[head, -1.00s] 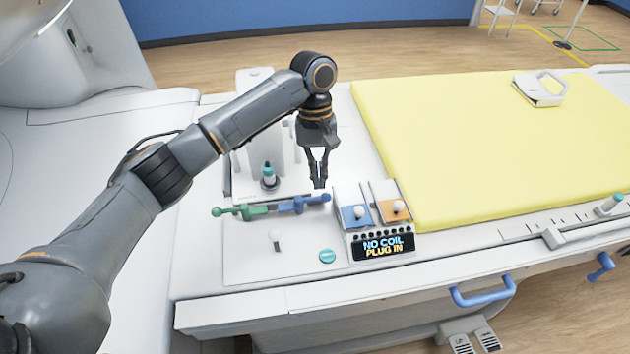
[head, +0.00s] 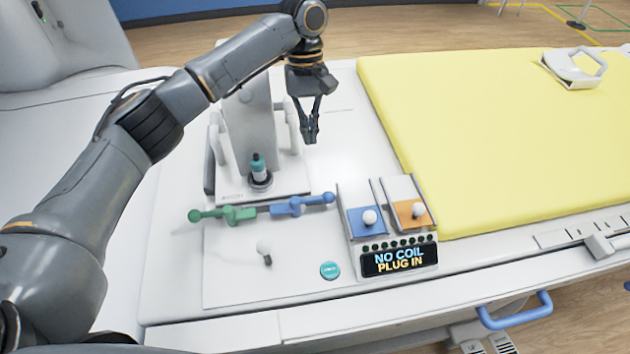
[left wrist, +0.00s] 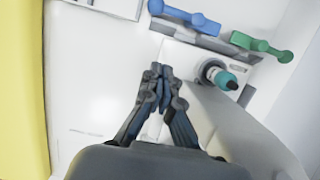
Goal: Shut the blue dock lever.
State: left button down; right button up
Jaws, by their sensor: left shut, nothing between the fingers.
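The blue lever (head: 298,206) lies almost flat across the white panel, its ball knob pointing right. The green lever (head: 225,214) lies to its left, its knob pointing left. In the left wrist view the blue lever (left wrist: 185,18) shows at the top, with the green lever (left wrist: 262,46) to its right. My left gripper (head: 311,138) is shut and empty, behind the blue lever and apart from it. Its closed fingertips also show in the left wrist view (left wrist: 158,76). My right gripper is in neither view.
A white post with a teal-topped plug (head: 259,167) stands behind the levers. To the right are a blue slot (head: 358,228), an orange slot (head: 403,219) and a display (head: 398,259) reading "NO COIL PLUG IN". A teal button (head: 330,270) and a white knob (head: 263,247) are in front.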

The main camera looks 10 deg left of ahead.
pick_arm(q)
jog(key=p+x, duration=0.2)
jog(key=x, duration=0.8)
jog(key=shift+w+f, duration=0.1)
jog(key=shift+f, duration=0.3)
jog(key=s, duration=0.1)
jog(key=s+d+r+p, duration=0.1)
jog(key=shift+s+p, duration=0.3)
jog(key=shift+s, duration=0.05)
jog(key=shift+s+d, duration=0.2)
jog(key=shift+s, duration=0.2)
